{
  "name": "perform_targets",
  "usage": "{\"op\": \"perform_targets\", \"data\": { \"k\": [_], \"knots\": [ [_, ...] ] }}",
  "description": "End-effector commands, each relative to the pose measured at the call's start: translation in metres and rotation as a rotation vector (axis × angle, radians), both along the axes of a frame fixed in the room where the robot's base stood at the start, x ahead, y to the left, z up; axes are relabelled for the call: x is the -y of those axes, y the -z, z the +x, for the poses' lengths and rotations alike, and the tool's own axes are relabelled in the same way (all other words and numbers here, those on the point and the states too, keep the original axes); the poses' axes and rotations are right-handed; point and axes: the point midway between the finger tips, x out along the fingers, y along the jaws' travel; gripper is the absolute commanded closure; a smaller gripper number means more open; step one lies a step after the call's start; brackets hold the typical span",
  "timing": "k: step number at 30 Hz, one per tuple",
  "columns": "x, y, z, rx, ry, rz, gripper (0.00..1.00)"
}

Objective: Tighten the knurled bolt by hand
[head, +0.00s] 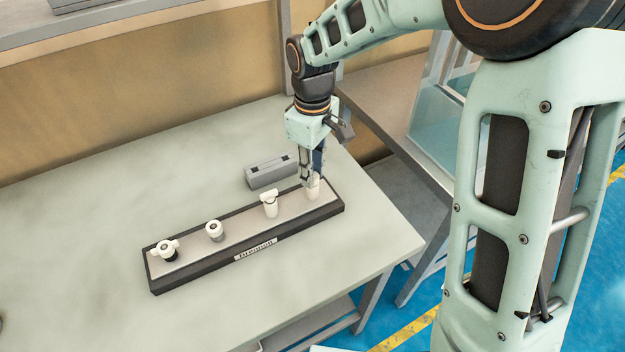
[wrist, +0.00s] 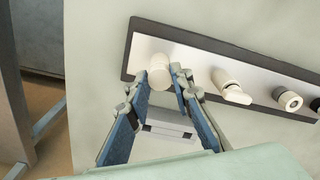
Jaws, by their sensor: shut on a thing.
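The off-white cylindrical knob that I take for the knurled bolt (head: 314,189) stands at the right end of a board (head: 213,262). In the wrist view this bolt (wrist: 159,68) is at the left end of the board's light plate, and I cannot make out any knurling. My gripper (head: 308,181) comes down from above and is shut on the bolt. In the wrist view my gripper (wrist: 162,78) has one blue-padded finger on each side of the bolt. The fingers partly hide the bolt in the head view.
A lever-topped fastener (head: 269,204), a round fastener (head: 214,230) and a winged knob (head: 165,249) stand along the board. A grey box (head: 270,172) lies behind the board. The pale table (head: 100,190) is clear on the left; its right edge is near.

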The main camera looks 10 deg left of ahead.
Motion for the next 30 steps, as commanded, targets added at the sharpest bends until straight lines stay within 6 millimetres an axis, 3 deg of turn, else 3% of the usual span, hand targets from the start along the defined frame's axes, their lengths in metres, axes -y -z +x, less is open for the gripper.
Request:
{"op": "perform_targets", "data": {
  "k": [12, 23, 30],
  "knots": [
    [-0.0004, 0.0007, 0.0002, 0.001, 0.406, 0.000, 1.00],
    [-0.0003, 0.0001, 0.0001, 0.000, 0.440, 0.001, 1.00],
    [-0.0006, 0.0010, 0.0001, 0.001, 0.673, 0.000, 1.00]
  ]
}}
